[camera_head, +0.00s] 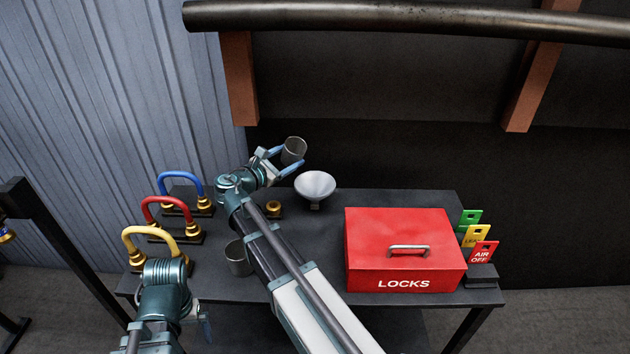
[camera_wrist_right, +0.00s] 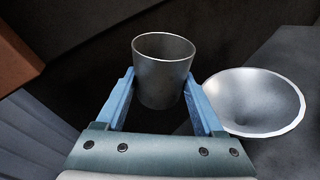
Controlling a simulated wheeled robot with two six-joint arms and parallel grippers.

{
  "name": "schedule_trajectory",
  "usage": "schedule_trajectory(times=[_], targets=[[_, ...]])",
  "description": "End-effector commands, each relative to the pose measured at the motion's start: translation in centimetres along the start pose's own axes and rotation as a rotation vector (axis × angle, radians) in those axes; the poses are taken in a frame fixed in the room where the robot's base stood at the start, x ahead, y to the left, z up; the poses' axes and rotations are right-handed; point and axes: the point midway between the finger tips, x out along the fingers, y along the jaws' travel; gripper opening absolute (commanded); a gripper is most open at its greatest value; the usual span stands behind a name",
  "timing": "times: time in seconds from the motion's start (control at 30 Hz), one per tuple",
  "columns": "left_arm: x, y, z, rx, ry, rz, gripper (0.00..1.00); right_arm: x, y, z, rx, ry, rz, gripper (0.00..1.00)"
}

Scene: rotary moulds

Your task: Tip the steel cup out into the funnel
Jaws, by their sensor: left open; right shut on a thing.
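The steel cup (camera_head: 293,151) is held by my right gripper (camera_head: 282,160), which is shut on it above the back of the table. In the right wrist view the cup (camera_wrist_right: 163,72) sits between the two blue fingers and looks close to upright; its contents are not visible. The funnel (camera_head: 315,186) stands to the right of and below the cup. It also shows in the right wrist view (camera_wrist_right: 254,100), just right of the fingers. My left gripper (camera_head: 199,318) is at the lower left, open, its fingers mostly hidden.
Another grey cup (camera_head: 237,258) stands on the table (camera_head: 325,255), beside my right arm. A small brass fitting (camera_head: 273,208) is near the funnel. Blue, red and yellow hoses (camera_head: 160,211) stand at left. A red LOCKS box (camera_head: 400,250) and coloured tags (camera_head: 476,237) are at right.

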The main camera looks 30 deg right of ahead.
Motion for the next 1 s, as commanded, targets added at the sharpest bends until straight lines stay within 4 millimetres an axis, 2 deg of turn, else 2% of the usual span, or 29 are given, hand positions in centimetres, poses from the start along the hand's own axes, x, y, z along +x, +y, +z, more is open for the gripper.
schedule_trajectory(times=[0.03, 0.4, 0.7, 1.0], targets=[[1.2, 0.1, -0.1, 0.000, 0.000, 0.000, 1.00, 0.3, -0.1, -1.5, -0.037, 0.006, -0.007, 0.11], [4.7, 0.5, -0.3, 0.000, 0.000, 0.000, 1.00, 1.1, -0.6, -5.9, -0.247, 0.033, -0.050, 0.11], [4.3, 0.4, -0.2, 0.000, 0.000, 0.000, 1.00, 1.3, 0.2, -6.3, -0.396, 0.054, -0.080, 0.11], [4.3, 0.4, -0.2, 0.000, 0.000, 0.000, 1.00, 1.3, 0.2, -6.5, -0.426, 0.057, -0.086, 0.11]])
